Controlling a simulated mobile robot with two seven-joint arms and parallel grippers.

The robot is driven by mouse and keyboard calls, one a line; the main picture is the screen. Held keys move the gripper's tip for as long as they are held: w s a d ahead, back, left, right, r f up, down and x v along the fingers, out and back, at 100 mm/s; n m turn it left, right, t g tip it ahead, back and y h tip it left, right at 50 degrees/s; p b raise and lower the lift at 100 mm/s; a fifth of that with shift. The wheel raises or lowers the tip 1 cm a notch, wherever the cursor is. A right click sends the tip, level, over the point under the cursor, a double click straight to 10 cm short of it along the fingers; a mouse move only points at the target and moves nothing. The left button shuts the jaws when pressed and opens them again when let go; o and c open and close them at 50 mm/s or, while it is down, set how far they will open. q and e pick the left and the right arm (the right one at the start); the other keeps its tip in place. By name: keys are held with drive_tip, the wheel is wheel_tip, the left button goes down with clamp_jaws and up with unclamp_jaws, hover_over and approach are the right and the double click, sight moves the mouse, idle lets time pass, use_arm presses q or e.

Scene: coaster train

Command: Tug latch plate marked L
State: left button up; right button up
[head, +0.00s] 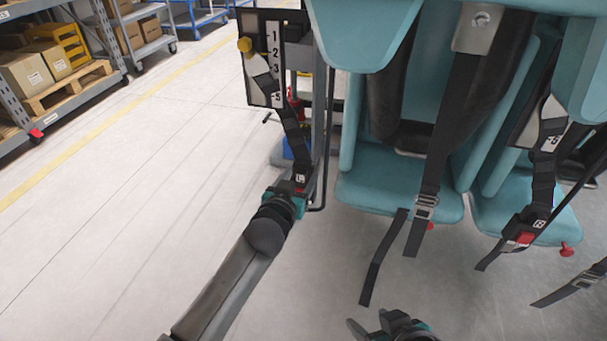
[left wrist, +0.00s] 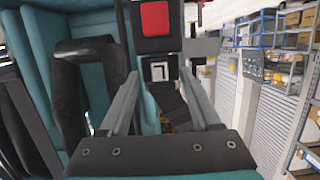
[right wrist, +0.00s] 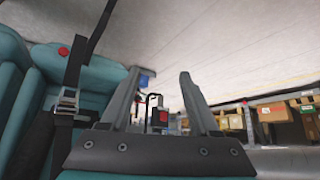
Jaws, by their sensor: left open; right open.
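The latch plate marked L (head: 300,178) hangs at the lower end of a black strap (head: 291,128) beside the left side of the seat. In the left wrist view its light label (left wrist: 159,72) shows between my fingers, below a black buckle with a red button (left wrist: 155,18). My left gripper (head: 297,187) is open, with its fingers on either side of the plate. I cannot tell whether they touch it. My right gripper (head: 378,322) is open and empty, low in the head view. In the right wrist view nothing is between its fingers (right wrist: 160,85) but distant background.
A teal seat (head: 400,192) with a hanging belt (head: 447,125) stands right of the left gripper. Another buckle (head: 525,232) with a red button lies at the right seat. A numbered board (head: 263,60) hangs above the strap. Shelves (head: 55,85) stand far left; the floor between is clear.

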use_arm(q)
drive_tip(key=shift+f, duration=0.1)
